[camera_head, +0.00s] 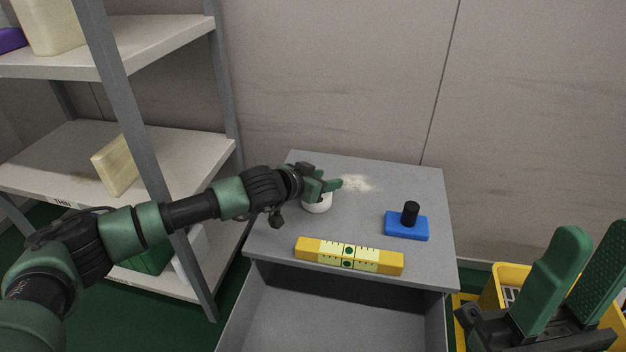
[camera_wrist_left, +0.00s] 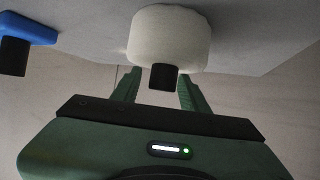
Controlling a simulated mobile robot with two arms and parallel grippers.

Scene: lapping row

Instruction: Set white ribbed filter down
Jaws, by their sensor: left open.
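The white filter (camera_head: 317,204) stands on the grey cabinet top (camera_head: 275,235), partly hidden by my left gripper (camera_head: 332,186). In the left wrist view, which looks upside down, the filter (camera_wrist_left: 168,38) meets the grey surface, with a short black knob (camera_wrist_left: 163,77) on its free end. Its ribs cannot be made out. My left gripper's open green fingers (camera_wrist_left: 161,88) lie on either side of the knob; contact cannot be told. My right gripper (camera_head: 595,250) is open and empty at the lower right.
White powder (camera_head: 357,183) lies behind the filter. A blue block with a black handle (camera_head: 407,228) is at right, a yellow level (camera_head: 348,256) along the front edge. An open drawer (camera_head: 340,315) juts below. Shelving (camera_head: 180,145) stands left, a yellow crate (camera_head: 490,295) right.

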